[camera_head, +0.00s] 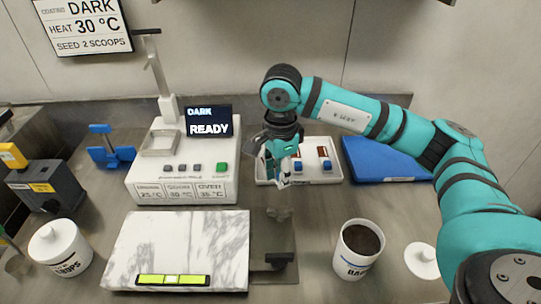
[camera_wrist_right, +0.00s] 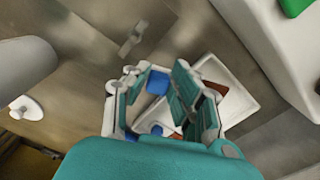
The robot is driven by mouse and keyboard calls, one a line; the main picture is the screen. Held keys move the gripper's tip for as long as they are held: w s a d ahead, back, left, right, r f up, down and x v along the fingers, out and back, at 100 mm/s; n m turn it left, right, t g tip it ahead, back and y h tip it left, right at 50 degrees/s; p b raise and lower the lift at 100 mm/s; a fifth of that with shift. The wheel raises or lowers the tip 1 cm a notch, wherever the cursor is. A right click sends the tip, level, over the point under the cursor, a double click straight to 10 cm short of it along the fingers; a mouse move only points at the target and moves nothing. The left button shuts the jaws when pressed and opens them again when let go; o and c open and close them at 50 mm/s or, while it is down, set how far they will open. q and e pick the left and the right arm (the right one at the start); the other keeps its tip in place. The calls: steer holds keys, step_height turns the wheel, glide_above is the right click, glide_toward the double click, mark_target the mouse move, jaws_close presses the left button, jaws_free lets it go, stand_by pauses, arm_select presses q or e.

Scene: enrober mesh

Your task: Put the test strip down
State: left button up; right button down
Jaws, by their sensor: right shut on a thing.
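My right gripper (camera_head: 283,180) hangs over the left part of a white tray (camera_head: 268,181) behind the marble slab. In the right wrist view its fingers (camera_wrist_right: 165,75) are closed about a small blue piece (camera_wrist_right: 157,82), which seems to be the end of the test strip; the rest of the strip is hidden. The tray, also in the wrist view (camera_wrist_right: 240,92), holds blue pieces (camera_head: 327,164) and a brown-red piece (camera_head: 321,152). Whether the held strip touches the tray I cannot tell. My left gripper is out of view.
A white machine (camera_head: 150,180) with a "DARK READY" screen (camera_head: 209,121) stands left of the tray. A marble slab (camera_head: 180,235) lies in front. A blue mat (camera_head: 385,160) is right of the tray. A dark-filled pot (camera_head: 360,248) and white lid (camera_head: 421,262) stand front right.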

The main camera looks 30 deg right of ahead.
steer(key=w+d, duration=0.1)
steer(key=w, duration=0.2)
steer(key=w+d+p, duration=0.1)
steer(key=w, duration=0.3)
steer(key=w+d+f+p, duration=0.1)
steer(key=w, duration=0.2)
steer(key=shift+w+d, duration=0.15)
steer(key=shift+w, duration=0.1)
steer(key=shift+w+d+f, duration=0.1)
step_height(320, 180, down, 3)
steer(key=shift+r+p, duration=0.1)
steer(key=shift+p, duration=0.75)
steer(key=shift+f, duration=0.3)
steer(key=shift+f, duration=0.1)
steer(key=shift+f+b, duration=0.25)
steer(key=shift+b, duration=0.15)
steer(key=c, duration=1.1)
jaws_free()
